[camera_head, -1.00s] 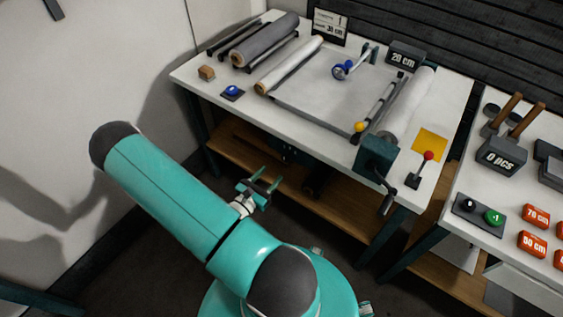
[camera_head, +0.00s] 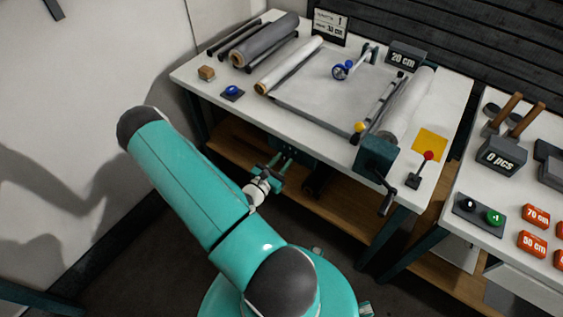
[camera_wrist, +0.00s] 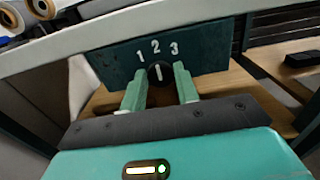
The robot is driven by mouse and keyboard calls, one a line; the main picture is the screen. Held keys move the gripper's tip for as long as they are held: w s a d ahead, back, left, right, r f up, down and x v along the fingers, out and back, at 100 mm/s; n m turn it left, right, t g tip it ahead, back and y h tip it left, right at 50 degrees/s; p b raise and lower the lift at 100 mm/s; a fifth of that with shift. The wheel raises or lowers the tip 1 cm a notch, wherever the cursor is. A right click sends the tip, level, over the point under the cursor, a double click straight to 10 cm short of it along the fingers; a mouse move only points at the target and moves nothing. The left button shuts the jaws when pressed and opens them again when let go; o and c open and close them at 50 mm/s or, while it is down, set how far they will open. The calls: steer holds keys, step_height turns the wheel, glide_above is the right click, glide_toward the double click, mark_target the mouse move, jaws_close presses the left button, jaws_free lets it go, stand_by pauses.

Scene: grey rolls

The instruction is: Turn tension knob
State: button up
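The tension knob (camera_wrist: 160,72) is a round black knob with a white pointer line. It sits on a dark teal panel (camera_wrist: 105,62) marked 1, 2 and 3, and its line points up toward the 2. My gripper (camera_wrist: 160,68) is open, with one pale green finger on each side of the knob. I cannot tell whether the fingertips reach past its face or touch it. In the head view my gripper (camera_head: 288,160) is under the front edge of the white table (camera_head: 300,130); the knob is hidden there.
The tabletop overhangs just above the panel. A wooden shelf (camera_head: 335,205) runs below. A crank handle (camera_head: 388,197) hangs at the table's front right. Rolls (camera_head: 265,40) and a blue button (camera_head: 232,91) are on top.

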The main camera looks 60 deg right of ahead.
steer(key=shift+n, duration=0.4)
steer(key=n, duration=0.4)
steer(key=shift+w, duration=0.15)
steer(key=shift+n, duration=2)
steer(key=o, duration=0.9)
steer(key=shift+o, duration=0.2)
steer(key=shift+a, duration=0.1)
steer(key=w+a, duration=0.2)
steer(key=a, duration=1.1)
steer(key=shift+a, duration=0.25)
